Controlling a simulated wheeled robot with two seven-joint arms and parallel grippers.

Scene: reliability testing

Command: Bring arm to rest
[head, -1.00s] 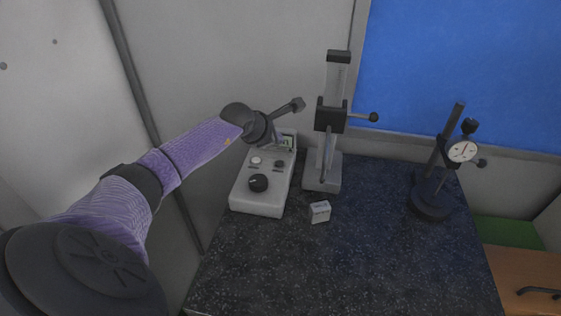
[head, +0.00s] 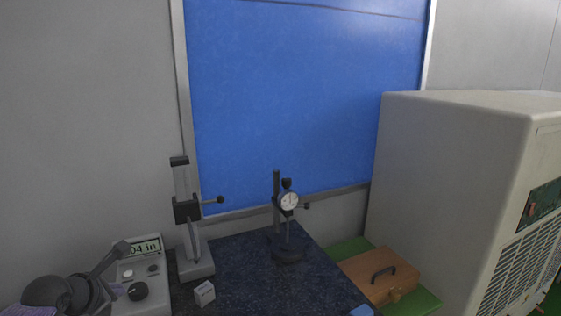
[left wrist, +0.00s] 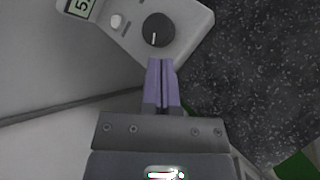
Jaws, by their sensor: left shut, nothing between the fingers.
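My left arm comes in at the lower left corner of the head view, its dark wrist (head: 62,294) beside a grey control box (head: 128,272) with a display and a black knob (head: 138,291). In the left wrist view my left gripper (left wrist: 160,64) has its two purple fingers together, with nothing between them. The fingertips appear just below the black knob (left wrist: 158,30) of the box; I cannot tell the gap between them. My right gripper is in neither view.
A grey column stand (head: 190,240) and a small white block (head: 204,293) are right of the box. A dial gauge stand (head: 287,230) stands farther back on the dark speckled table (head: 250,280). A wooden case (head: 380,279) and large beige cabinet (head: 450,190) are at right.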

